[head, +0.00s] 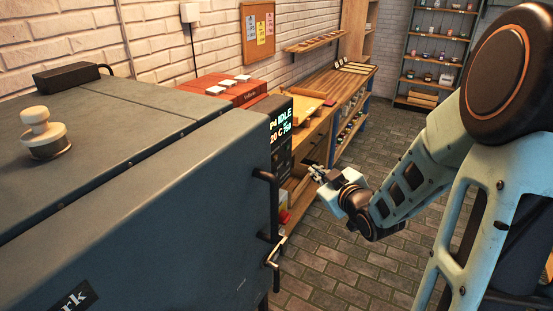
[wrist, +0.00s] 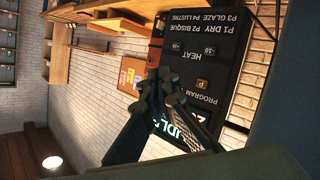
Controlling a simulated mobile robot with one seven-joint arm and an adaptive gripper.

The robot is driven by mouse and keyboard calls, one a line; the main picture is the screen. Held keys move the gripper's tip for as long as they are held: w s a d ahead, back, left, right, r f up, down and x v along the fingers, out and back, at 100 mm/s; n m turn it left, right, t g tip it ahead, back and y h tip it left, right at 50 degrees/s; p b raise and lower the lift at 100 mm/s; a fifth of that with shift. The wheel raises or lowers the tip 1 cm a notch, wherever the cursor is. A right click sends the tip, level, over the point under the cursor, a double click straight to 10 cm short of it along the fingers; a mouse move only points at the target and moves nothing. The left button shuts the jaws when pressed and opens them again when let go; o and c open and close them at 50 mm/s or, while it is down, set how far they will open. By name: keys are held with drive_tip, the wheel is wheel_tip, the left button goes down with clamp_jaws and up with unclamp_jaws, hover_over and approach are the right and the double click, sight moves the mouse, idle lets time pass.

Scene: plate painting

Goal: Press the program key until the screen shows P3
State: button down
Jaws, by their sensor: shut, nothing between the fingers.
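The kiln (head: 150,190) is the large grey box at left in the head view. Its screen (head: 281,128) reads P4, IDLE, 20 C and what looks like 750. In the wrist view the control panel (wrist: 207,60) is upside down, with a list from P1 DRY to P4 LUSTRE and heat keys -10 and +10. The program key (wrist: 203,84), marked P, sits beside the word PROGRAM. My gripper (head: 317,173) is shut and empty, out to the right of the panel. In the wrist view its fingertips (wrist: 163,76) appear left of the program key and hide part of the screen.
A dark handle (head: 268,200) sticks out from the kiln's edge below the screen. A wooden workbench (head: 340,88) runs along the brick wall behind. Shelves (head: 435,55) stand at the back. The brick floor (head: 340,265) around my gripper is clear.

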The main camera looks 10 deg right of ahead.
sight(276, 158)
drive_tip(key=w+a+b, duration=0.3)
drive_tip(key=w+a, duration=0.2)
drive_tip(key=a, duration=0.2)
idle(0.4)
drive_tip(key=shift+w+a, duration=0.1)
drive_tip(key=shift+w, duration=0.05)
idle(1.1)
drive_tip(key=shift+w+a+b, duration=0.15)
drive_tip(key=shift+a+b, duration=0.1)
drive_tip(key=shift+b, duration=0.3)
drive_tip(key=shift+w+a+b, duration=0.25)
drive_tip(key=shift+a+b, duration=0.1)
drive_tip(key=shift+b, duration=0.05)
idle(0.5)
drive_tip(key=shift+d, duration=0.1)
drive_tip(key=shift+s+d, duration=0.5)
drive_tip(key=shift+d, duration=0.05)
